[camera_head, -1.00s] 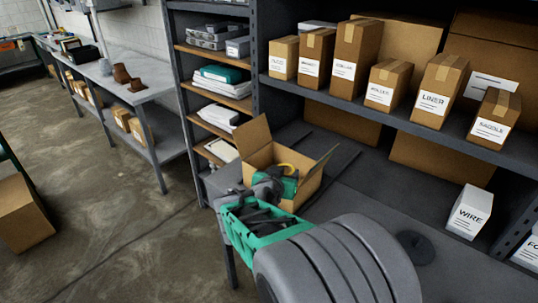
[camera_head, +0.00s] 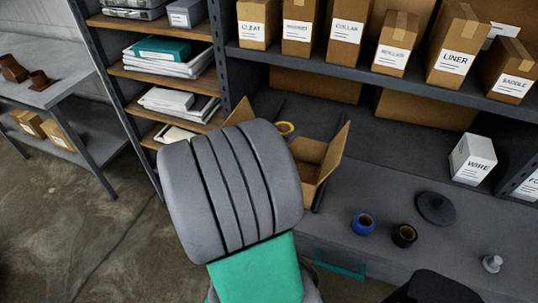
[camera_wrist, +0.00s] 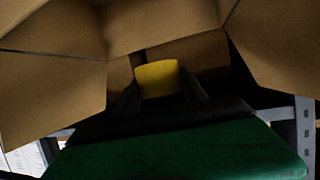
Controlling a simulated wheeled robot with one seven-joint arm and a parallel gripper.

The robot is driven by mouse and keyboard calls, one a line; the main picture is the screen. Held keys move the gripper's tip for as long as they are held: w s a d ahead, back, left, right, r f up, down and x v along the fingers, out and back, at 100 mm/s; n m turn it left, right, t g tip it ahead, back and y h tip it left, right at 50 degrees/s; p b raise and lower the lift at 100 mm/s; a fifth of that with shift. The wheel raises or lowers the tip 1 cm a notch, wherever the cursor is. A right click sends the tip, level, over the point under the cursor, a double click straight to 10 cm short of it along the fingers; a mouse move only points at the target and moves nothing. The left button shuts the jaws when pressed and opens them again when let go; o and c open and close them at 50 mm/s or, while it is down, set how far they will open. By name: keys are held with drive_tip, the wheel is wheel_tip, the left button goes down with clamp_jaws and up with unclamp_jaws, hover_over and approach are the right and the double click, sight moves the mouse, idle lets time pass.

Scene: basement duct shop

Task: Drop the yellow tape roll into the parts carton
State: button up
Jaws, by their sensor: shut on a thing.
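The yellow tape roll (camera_head: 285,128) shows in the head view at the carton's opening, past my arm. In the wrist view the yellow roll (camera_wrist: 158,78) sits between the two dark fingers of my gripper (camera_wrist: 160,92), which is shut on it. The open parts carton (camera_head: 312,160) stands on the grey bench, its flaps spread and its left part hidden behind my arm. Its cardboard walls and flaps (camera_wrist: 150,25) surround the roll in the wrist view. I cannot tell how deep the roll is. My gripper is hidden in the head view.
A blue roll (camera_head: 364,223), a black roll (camera_head: 404,235) and a dark disc (camera_head: 436,207) lie on the bench right of the carton. A white WIRE box (camera_head: 472,160) stands farther right. Labelled cartons line the shelf above (camera_head: 400,85). A paper rack (camera_head: 160,60) stands left.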

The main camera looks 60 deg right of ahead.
drive_tip(key=f+b, duration=0.1)
drive_tip(key=f, duration=0.1)
drive_tip(key=s+f+b, duration=0.1)
drive_tip(key=f+b, duration=0.1)
drive_tip(key=f, duration=0.1)
drive_tip(key=shift+s+d+f, duration=0.25)
drive_tip(key=shift+d+f, duration=0.05)
drive_tip(key=o, duration=1.4)
drive_tip(key=shift+o, duration=0.2)
drive_tip(key=b+v, duration=0.1)
drive_tip(key=v, duration=0.7)
drive_tip(key=shift+b, duration=0.3)
